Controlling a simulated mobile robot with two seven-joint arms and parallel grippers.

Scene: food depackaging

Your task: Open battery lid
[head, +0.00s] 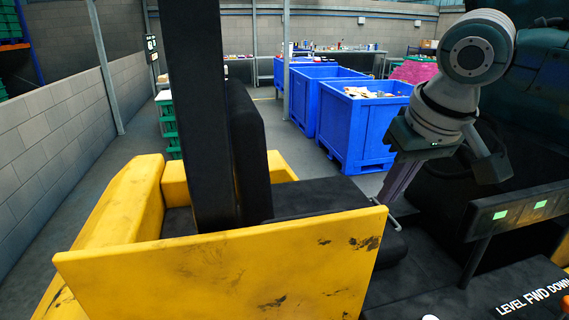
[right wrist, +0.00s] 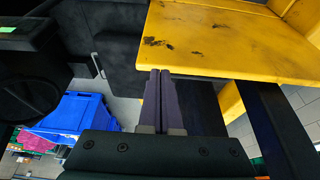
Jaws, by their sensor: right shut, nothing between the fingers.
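A scuffed yellow panel (head: 235,268) stands tilted up in the front of the head view; it looks like the battery lid, but I cannot tell for certain. Its worn face also fills the top of the right wrist view (right wrist: 235,40). My right gripper (head: 386,201) is shut and empty, its fingers pointing down by the panel's upper right corner. In the right wrist view its closed fingertips (right wrist: 160,72) lie at the panel's edge; I cannot tell whether they touch it. A thin metal handle (head: 394,222) shows on the dark surface beside the panel. My left gripper is not in view.
A black post (head: 195,110) and a black pad (head: 249,150) rise behind the panel. A dark console with green lights (head: 520,212) is at the right. Blue crates (head: 350,135) stand behind on the floor. A grey block wall (head: 50,140) runs along the left.

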